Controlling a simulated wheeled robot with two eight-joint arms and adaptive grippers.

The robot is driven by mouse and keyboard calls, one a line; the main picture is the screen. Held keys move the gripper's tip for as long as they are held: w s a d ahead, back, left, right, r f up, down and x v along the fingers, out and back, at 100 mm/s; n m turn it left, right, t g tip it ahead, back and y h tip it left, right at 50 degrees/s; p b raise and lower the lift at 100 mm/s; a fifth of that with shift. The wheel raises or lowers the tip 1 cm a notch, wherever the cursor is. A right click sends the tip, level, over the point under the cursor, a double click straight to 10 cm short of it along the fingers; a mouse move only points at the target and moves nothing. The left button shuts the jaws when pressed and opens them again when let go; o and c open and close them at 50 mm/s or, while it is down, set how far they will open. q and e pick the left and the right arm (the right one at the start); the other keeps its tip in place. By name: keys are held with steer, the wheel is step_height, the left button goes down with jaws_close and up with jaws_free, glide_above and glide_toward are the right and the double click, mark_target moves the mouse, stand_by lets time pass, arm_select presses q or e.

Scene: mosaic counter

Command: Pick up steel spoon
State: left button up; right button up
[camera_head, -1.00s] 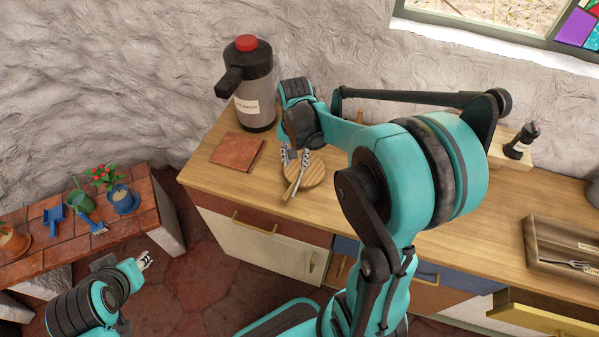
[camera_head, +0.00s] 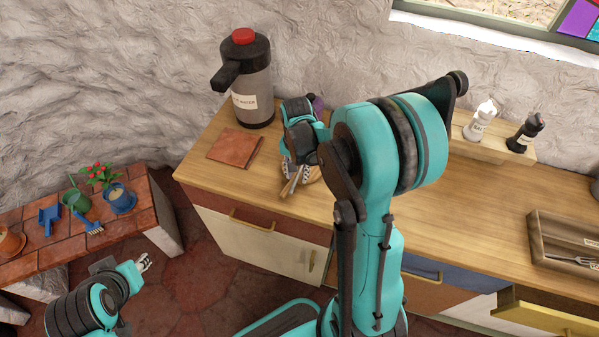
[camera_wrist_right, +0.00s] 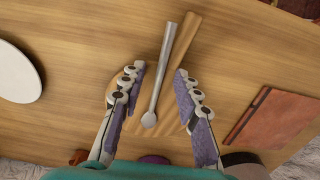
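The steel spoon (camera_wrist_right: 162,70) lies on a round wooden board (camera_wrist_right: 118,95), along what looks like the board's handle (camera_wrist_right: 186,42). In the wrist view its bowl end points toward my gripper. My right gripper (camera_wrist_right: 160,73) is open, with one purple-padded finger on each side of the spoon, apart from it. In the head view my right gripper (camera_head: 297,172) is over the board and hides most of it and the spoon. My left gripper (camera_head: 145,262) is off to the lower left, away from the counter; its opening is too small to judge.
A reddish square tile (camera_head: 235,149) and a water dispenser (camera_head: 256,90) stand left of the gripper. A white oval item (camera_wrist_right: 18,72) is at the wrist view's left. Shakers (camera_head: 480,122) and a cutlery tray (camera_head: 545,225) are to the right. A drawer (camera_head: 545,318) stands open.

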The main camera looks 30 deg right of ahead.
jaws_close()
